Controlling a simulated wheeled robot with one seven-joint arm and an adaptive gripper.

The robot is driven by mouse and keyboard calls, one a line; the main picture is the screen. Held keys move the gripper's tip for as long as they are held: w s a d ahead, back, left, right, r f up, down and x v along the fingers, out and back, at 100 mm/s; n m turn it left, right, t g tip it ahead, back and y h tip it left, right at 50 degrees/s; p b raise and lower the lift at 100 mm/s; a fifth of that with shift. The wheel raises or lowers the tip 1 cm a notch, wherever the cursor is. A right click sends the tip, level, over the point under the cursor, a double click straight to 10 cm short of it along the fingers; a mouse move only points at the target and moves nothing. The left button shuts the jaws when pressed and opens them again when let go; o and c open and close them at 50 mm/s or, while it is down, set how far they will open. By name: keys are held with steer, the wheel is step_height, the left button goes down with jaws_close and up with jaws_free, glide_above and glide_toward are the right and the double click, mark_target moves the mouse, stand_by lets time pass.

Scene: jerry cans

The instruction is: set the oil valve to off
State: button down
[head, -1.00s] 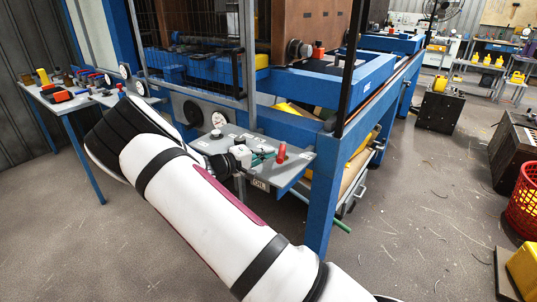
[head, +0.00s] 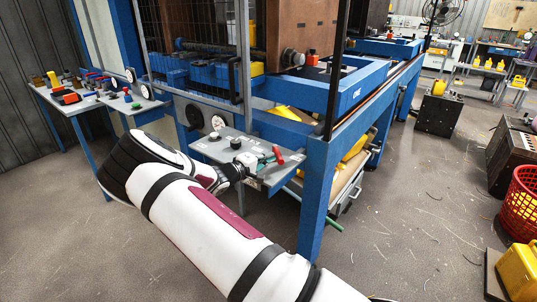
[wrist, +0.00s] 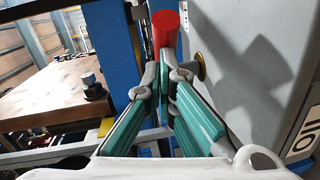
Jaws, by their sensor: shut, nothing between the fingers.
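The oil valve's red handle (head: 278,155) stands at the right end of the grey panel shelf in the head view, its top leaning left. In the wrist view the red handle (wrist: 166,32) is just beyond my fingertips. A brass-coloured fitting (wrist: 201,67) is on the grey panel beside it. An OIL label (wrist: 300,141) is at the right edge there. My gripper (head: 266,158), with teal finger pads, is left of the handle and very close to it. It also shows in the wrist view (wrist: 165,77), shut with nothing held. I cannot tell whether it touches the handle.
A side table (head: 62,103) with several tools is at the left. The floor in front is open.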

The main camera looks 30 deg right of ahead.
mark_target(278, 160)
steer(key=shift+s+d+r+p, duration=0.1)
steer(key=shift+s+d+p, duration=1.2)
steer(key=shift+p, duration=0.5)
steer(key=shift+s+d+p, duration=0.25)
steer(key=shift+d+p, duration=0.7)
steer(key=shift+d, duration=0.3)
